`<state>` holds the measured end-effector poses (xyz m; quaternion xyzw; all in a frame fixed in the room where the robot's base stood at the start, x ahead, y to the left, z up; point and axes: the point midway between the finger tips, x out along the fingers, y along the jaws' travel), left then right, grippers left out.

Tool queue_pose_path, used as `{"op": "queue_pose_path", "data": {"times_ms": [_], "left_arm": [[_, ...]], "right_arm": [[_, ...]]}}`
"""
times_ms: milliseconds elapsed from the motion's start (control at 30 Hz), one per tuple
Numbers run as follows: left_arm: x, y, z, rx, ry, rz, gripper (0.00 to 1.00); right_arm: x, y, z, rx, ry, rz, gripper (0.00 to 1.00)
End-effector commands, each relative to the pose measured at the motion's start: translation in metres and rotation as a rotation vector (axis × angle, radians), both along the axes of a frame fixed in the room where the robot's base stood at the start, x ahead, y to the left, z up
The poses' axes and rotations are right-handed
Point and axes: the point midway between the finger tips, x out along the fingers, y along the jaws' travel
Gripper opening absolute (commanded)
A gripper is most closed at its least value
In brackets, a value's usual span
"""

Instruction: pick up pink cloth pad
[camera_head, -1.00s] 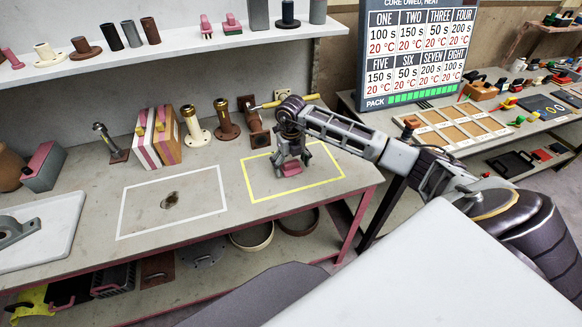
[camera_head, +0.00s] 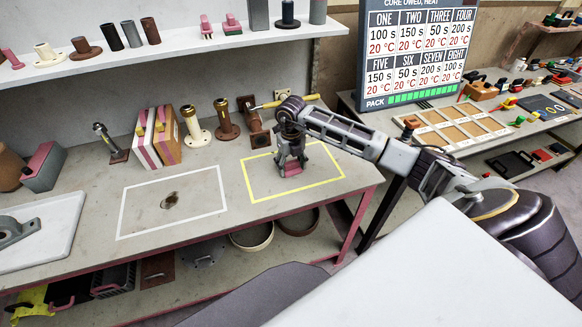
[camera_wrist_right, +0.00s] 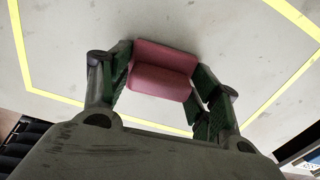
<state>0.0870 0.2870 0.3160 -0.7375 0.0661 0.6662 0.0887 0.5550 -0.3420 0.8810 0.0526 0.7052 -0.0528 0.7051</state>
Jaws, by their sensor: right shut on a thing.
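The pink cloth pad (camera_wrist_right: 162,72) lies between the two fingers of my right gripper (camera_wrist_right: 163,84) in the right wrist view, with both fingers against its sides. In the head view my right gripper (camera_head: 291,168) is low over the bench inside the yellow outline (camera_head: 334,179), and a small part of the pad (camera_head: 293,172) shows between the fingers. The pad is at or very near the bench surface; I cannot tell if it touches. My left gripper does not show.
Flanged pipes (camera_head: 226,120) and a yellow-handled tool (camera_head: 284,101) stand or lie behind the gripper. A white board (camera_head: 62,222) is at far left. The bench around the yellow outline is mostly clear.

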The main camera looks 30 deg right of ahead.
Motion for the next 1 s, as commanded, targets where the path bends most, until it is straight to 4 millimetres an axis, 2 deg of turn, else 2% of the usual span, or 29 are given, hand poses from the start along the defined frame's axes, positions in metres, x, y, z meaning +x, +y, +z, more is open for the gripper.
{"op": "queue_pose_path", "data": {"times_ms": [167,367,800,1000], "left_arm": [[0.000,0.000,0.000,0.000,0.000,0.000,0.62],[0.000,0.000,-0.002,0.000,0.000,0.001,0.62],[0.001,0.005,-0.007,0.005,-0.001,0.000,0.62],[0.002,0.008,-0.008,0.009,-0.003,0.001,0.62]], "right_arm": [[0.000,0.000,0.003,0.000,-0.001,0.000,0.39],[0.001,-0.001,0.017,0.000,-0.002,-0.001,0.39],[0.001,-0.001,0.079,-0.001,-0.003,-0.001,0.39],[0.001,0.000,0.096,0.000,-0.001,0.000,0.39]]}}
